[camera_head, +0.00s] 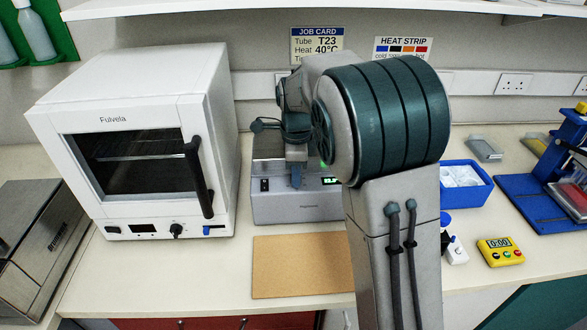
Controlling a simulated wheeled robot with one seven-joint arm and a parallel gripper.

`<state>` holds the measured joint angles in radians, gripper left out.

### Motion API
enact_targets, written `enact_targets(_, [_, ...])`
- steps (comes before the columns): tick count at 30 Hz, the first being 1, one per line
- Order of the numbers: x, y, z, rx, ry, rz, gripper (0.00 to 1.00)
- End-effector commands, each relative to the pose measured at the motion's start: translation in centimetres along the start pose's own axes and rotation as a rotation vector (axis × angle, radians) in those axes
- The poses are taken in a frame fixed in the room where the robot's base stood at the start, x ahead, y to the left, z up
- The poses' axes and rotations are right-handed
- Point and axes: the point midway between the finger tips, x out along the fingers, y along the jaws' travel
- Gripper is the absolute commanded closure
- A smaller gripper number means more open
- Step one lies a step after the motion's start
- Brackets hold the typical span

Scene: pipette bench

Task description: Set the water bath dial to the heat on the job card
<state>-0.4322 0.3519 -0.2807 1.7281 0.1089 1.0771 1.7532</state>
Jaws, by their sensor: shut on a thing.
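The water bath (285,209) is a grey box on the bench behind a brown mat. Its front has a black switch at the left and a lit green display (331,181), partly behind my arm and too small to read. My gripper (296,182) points down at the front panel between switch and display. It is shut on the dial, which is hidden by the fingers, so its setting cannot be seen. The job card (317,43) on the wall reads Tube T23, Heat 40°C; its lowest line is mostly hidden.
A white oven (140,140) stands close at the left of the bath. The heat strip (402,48) hangs on the wall. A blue tray (465,187), a yellow timer (500,251) and a blue rack stand right of my arm. The brown mat (300,265) is bare.

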Motion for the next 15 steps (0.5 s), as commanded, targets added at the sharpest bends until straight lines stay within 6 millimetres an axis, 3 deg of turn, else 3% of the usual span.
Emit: enact_targets(15, [-0.12, -0.01, 0.03, 0.369, 0.0, -0.001, 0.98])
